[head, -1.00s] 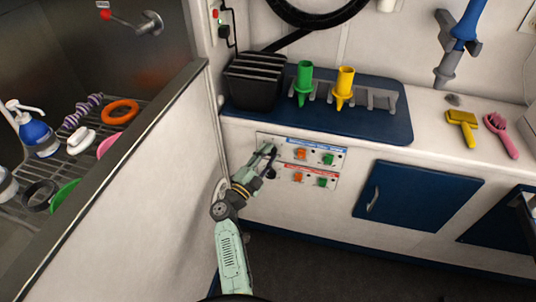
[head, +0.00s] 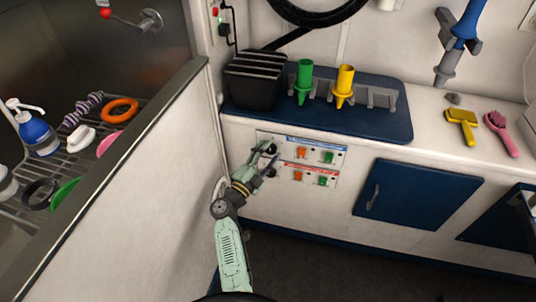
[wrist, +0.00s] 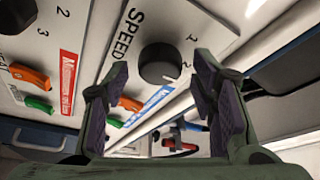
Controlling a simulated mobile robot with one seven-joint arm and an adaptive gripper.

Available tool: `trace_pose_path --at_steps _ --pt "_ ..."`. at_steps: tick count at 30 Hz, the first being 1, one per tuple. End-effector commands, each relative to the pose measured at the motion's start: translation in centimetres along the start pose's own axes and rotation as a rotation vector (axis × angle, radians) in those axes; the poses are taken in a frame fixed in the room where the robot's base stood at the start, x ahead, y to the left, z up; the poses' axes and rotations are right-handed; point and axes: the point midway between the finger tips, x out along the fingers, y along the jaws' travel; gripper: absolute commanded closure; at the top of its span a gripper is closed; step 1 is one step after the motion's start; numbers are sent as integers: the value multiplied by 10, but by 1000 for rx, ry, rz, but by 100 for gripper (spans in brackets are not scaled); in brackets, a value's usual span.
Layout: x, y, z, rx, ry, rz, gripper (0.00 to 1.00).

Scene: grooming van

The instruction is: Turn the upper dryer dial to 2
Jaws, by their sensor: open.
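The upper dryer dial (wrist: 160,65) is a round black knob on a white panel marked SPEED, near a blue-striped label, in the wrist view. Small numerals are printed beside it; I cannot tell its setting for sure. My gripper (wrist: 165,90) is open, with one dark-padded finger on each side of the dial, and I see no clear contact. In the head view my gripper (head: 268,153) is at the left end of the upper control panel (head: 315,141) and partly hides the dial. The lower dial (wrist: 15,14) sits at the wrist view's upper left.
Orange (head: 302,153) and green (head: 328,158) switches sit right of the gripper. The lower panel with a red label (head: 310,168) lies just beneath. A blue mat (head: 380,126) with nozzles is on the counter above. A partition wall (head: 130,180) stands close on the left.

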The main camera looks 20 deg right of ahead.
Motion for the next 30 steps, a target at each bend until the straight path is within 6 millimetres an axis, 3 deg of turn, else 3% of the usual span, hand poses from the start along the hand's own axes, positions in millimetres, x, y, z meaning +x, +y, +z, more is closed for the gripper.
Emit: trace_pose_path --at_steps 5,15,21,30 --pt "-12 0 1 -1 -3 -1 48" --pt "-82 0 1 -1 -3 -1 48" --pt "-111 0 0 -1 -2 -1 48" --pt "-120 0 0 0 0 0 48"
